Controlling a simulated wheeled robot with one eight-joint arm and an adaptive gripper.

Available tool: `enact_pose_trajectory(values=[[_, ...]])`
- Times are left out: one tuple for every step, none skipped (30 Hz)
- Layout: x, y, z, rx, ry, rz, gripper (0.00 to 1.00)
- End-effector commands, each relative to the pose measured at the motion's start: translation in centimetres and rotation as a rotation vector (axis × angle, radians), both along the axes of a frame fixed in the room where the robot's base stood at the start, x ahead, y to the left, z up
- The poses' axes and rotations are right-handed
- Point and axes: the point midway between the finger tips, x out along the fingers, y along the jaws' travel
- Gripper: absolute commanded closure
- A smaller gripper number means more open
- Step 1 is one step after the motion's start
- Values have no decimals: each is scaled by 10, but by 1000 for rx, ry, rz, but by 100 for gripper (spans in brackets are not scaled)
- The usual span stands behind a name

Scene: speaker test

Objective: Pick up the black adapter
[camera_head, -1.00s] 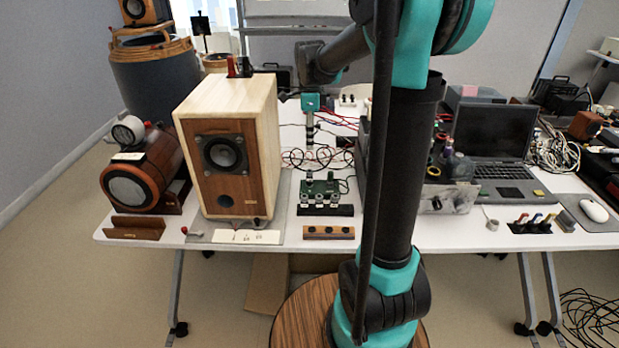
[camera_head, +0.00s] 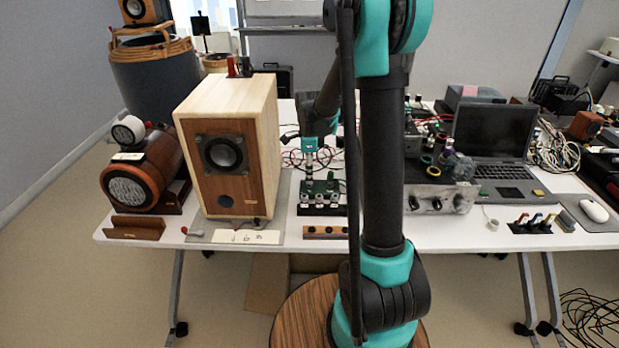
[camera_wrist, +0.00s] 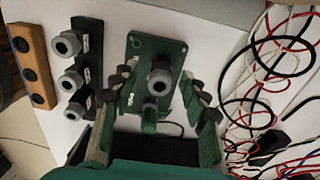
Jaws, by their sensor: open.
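A dark round piece with a pale grey rim (camera_wrist: 160,78) stands upright on a green board in the wrist view; I take it for the black adapter, though I cannot be sure. My gripper (camera_wrist: 165,84) is open, with one finger on each side of this piece and apart from it. In the head view my gripper (camera_head: 309,170) points down over the green board (camera_head: 328,187), and its fingers hide part of the board. The board also shows in the wrist view (camera_wrist: 137,48).
A black strip (camera_wrist: 88,70) with three grey-rimmed round pieces and a wooden block (camera_wrist: 30,58) lie beside the board. Red, white and black cables (camera_wrist: 275,75) tangle on its other side. A large wooden speaker (camera_head: 240,185) stands left of my gripper.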

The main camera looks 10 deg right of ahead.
Motion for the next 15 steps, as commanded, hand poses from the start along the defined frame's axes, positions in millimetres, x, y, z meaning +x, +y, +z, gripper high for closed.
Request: enact_pose_trajectory(values=[[0,0,-6,0,0,0,55],[0,0,-8,0,0,0,55],[0,0,-10,0,0,0,55],[0,0,-11,0,0,0,55],[0,0,-12,0,0,0,55],[0,0,-12,0,0,0,55],[0,0,-12,0,0,0,55],[0,0,-12,0,0,0,55],[0,0,-12,0,0,0,55],[0,0,-12,0,0,0,55],[0,0,-12,0,0,0,55],[0,0,-12,0,0,0,60],[0,0,-12,0,0,0,64],[0,0,-12,0,0,0,68],[0,0,-12,0,0,0,73]])
